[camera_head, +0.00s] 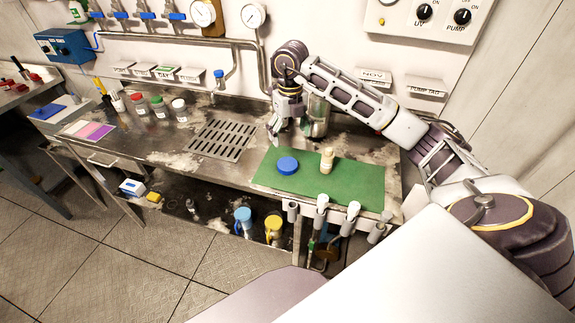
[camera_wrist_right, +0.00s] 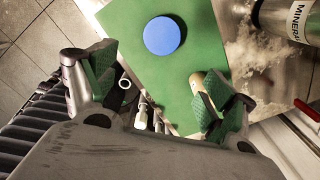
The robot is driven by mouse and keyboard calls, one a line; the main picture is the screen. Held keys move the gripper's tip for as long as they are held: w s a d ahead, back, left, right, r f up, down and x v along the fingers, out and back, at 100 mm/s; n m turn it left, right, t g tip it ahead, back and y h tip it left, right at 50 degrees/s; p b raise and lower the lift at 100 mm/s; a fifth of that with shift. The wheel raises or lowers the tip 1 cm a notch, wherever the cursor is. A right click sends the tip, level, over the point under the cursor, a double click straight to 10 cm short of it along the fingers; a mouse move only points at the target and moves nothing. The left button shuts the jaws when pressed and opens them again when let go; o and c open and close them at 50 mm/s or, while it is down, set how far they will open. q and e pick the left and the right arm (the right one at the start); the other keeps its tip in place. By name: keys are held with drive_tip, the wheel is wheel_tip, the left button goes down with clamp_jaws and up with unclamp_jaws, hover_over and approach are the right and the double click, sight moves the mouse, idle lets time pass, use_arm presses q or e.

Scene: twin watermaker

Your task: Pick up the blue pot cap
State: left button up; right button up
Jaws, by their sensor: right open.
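The blue pot cap (camera_head: 287,166) is a flat round disc lying on the green mat (camera_head: 350,185) on the bench. It also shows in the right wrist view (camera_wrist_right: 162,36), ahead of the fingers and clear of them. My right gripper (camera_head: 276,127) is above the bench, behind the cap in the head view. In the right wrist view my right gripper (camera_wrist_right: 148,92) has its green-padded fingers wide apart with nothing between them. My left gripper is not in view.
A small beige bottle (camera_head: 327,160) stands on the mat right of the cap. A metal pot (camera_head: 316,117) stands behind, close to my right arm. A drain grate (camera_head: 221,139) and several capped jars (camera_head: 160,107) are left. Pipe ends (camera_head: 321,205) line the front edge.

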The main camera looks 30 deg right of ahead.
drive_tip(key=shift+f, duration=0.15)
hover_over(289, 167)
wheel_tip(289, 167, down, 7)
drive_tip(key=shift+d+f+p, duration=0.1)
drive_tip(key=shift+p, duration=0.2)
drive_tip(key=shift+f, duration=0.5)
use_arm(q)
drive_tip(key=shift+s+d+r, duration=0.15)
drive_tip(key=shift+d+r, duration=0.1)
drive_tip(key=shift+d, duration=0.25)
use_arm(e)
drive_tip(key=shift+f, duration=0.15)
